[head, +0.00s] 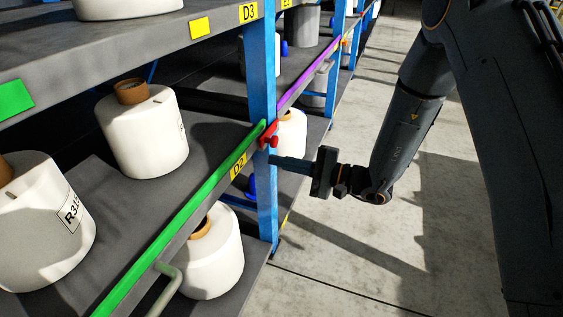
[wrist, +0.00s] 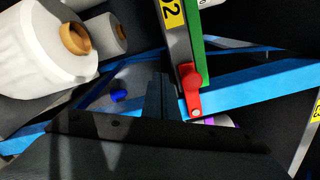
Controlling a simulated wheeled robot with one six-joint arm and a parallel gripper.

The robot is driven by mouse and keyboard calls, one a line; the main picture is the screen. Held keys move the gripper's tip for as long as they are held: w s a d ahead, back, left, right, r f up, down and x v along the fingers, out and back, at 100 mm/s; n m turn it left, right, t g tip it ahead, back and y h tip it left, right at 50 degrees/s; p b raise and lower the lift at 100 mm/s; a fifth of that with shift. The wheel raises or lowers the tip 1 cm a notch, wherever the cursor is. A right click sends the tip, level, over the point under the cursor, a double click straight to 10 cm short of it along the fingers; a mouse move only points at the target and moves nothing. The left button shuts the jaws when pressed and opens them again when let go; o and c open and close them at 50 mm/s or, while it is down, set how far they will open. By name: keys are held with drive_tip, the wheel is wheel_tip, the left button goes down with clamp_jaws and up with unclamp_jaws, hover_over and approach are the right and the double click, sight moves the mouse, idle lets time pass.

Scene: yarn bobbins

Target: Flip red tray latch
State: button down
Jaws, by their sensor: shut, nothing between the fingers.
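The red latch (head: 268,136) sits at the end of the green-edged shelf tray, beside the blue upright post. In the wrist view the red latch (wrist: 192,90) shows large, with a round pivot at top and its arm pointing down. My gripper (head: 272,160) is shut and empty, its fingers pointing left just below the latch at the post. In the wrist view my gripper (wrist: 161,82) is left of the latch, with a small gap in the picture; whether they touch I cannot tell. The green tray edge (head: 190,207) carries a yellow D2 label (head: 238,165).
The blue post (head: 263,80) stands close to my fingertips. White yarn bobbins (head: 143,130) stand on the shelf to the left, and another bobbin (head: 213,255) is below. A purple-edged tray (head: 305,75) lies beyond the post. The concrete floor (head: 350,250) is clear.

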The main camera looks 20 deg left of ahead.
drive_tip(key=shift+w+r+p, duration=2.45)
drive_tip(key=shift+r+p, duration=0.05)
drive_tip(key=shift+r, duration=2.8)
drive_tip(key=s+d+f, duration=0.1)
drive_tip(key=d, duration=0.7)
drive_tip(key=shift+s+d+f+p, duration=0.15)
drive_tip(key=shift+d+f+p, duration=0.1)
drive_tip(key=shift+p, duration=0.1)
drive_tip(key=shift+a, duration=0.1)
